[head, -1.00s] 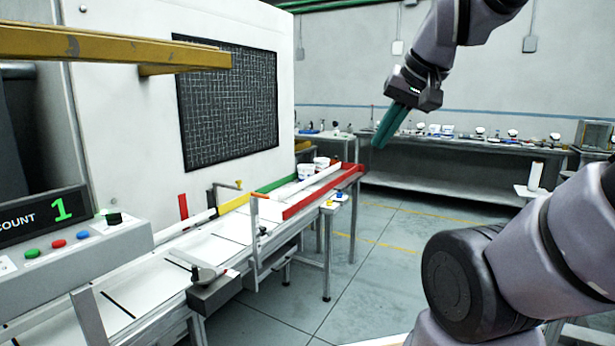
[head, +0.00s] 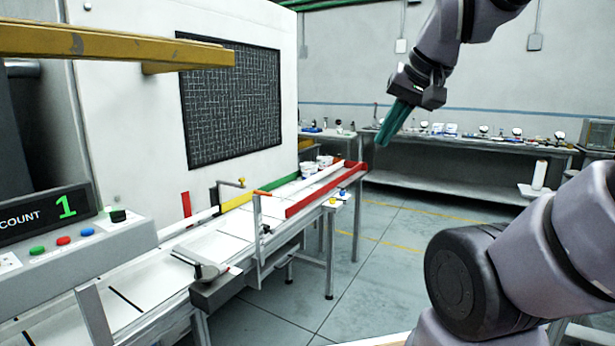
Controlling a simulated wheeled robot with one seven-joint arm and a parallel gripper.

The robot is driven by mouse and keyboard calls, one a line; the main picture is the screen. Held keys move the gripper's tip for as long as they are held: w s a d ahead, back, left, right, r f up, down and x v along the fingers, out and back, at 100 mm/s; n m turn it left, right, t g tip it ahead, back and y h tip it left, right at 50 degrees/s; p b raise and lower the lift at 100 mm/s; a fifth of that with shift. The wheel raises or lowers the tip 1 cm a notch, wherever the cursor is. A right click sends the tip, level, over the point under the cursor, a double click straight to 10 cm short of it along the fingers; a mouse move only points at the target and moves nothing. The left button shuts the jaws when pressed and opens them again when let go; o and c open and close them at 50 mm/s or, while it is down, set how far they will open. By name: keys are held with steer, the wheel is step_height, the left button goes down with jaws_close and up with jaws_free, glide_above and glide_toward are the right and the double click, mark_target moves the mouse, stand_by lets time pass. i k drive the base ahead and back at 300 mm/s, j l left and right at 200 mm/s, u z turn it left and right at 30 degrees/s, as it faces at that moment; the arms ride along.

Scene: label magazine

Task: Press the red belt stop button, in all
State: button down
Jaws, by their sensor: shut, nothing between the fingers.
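The red button (head: 63,241) sits on the sloped grey control panel (head: 105,262) at the left, between a green button (head: 37,251) and a blue button (head: 87,232). A black knob (head: 118,215) is on the same panel's right end. My gripper (head: 385,143), with teal fingers, is shut and empty. It hangs in the air at the upper right, far from the panel, pointing down.
A yellow beam (head: 110,45) juts out above the panel. A cluttered workbench (head: 440,185) stands behind. The floor (head: 370,260) between is clear.

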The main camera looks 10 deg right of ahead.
mark_target(63, 240)
steer(key=u, duration=1.55)
